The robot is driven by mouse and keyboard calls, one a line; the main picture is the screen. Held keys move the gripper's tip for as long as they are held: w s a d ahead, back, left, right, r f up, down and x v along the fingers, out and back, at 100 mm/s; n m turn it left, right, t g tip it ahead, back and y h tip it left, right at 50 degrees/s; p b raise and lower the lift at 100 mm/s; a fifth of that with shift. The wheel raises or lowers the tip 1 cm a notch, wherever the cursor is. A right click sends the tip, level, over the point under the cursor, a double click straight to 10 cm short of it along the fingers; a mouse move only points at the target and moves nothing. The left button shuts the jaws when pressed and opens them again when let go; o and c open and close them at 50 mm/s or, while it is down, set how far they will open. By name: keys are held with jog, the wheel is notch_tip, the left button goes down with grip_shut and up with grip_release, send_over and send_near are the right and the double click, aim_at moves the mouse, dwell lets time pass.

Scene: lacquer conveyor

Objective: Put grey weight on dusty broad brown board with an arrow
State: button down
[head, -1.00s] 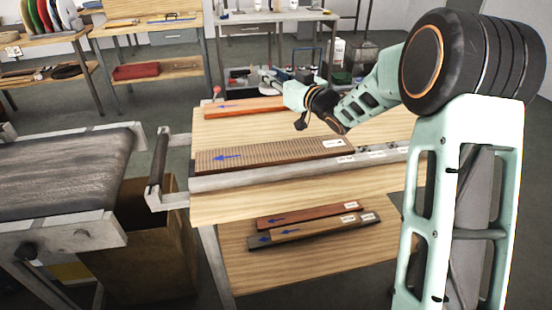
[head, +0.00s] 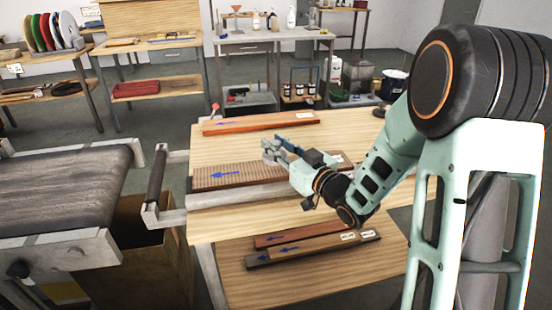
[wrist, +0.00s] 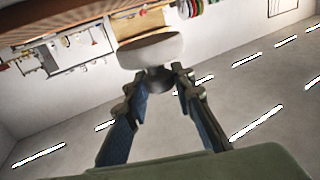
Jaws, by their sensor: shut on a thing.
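My gripper (head: 278,148) is shut on a grey weight (wrist: 152,54), which has a pale rounded top and a darker narrow part between the blue finger pads. In the head view the weight (head: 268,151) shows as a small light-grey shape at the fingertips. A broad brown board (head: 228,178) with fine stripes and a blue arrow lies on the tabletop. The gripper and weight appear in front of its far part, seemingly above it; the height gap is hard to judge. My arm hides some of the board's right end.
An orange-brown board (head: 250,124) with an arrow lies at the table's back. A reddish board (head: 290,238) and a darker board (head: 330,248) lie on the lower shelf. A grey metal rail (head: 235,196) runs along the front. A conveyor (head: 60,192) stands left.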

jog(key=shift+s+f, duration=0.15)
jog(key=shift+f, duration=0.75)
jog(key=shift+s+f, duration=0.15)
jog(key=shift+f, duration=0.7)
jog(key=shift+f+b, duration=0.15)
jog(key=shift+b, duration=0.15)
jog(key=c, duration=1.7)
grip_release()
jog(key=shift+o, duration=0.2)
jog(key=v, duration=1.2)
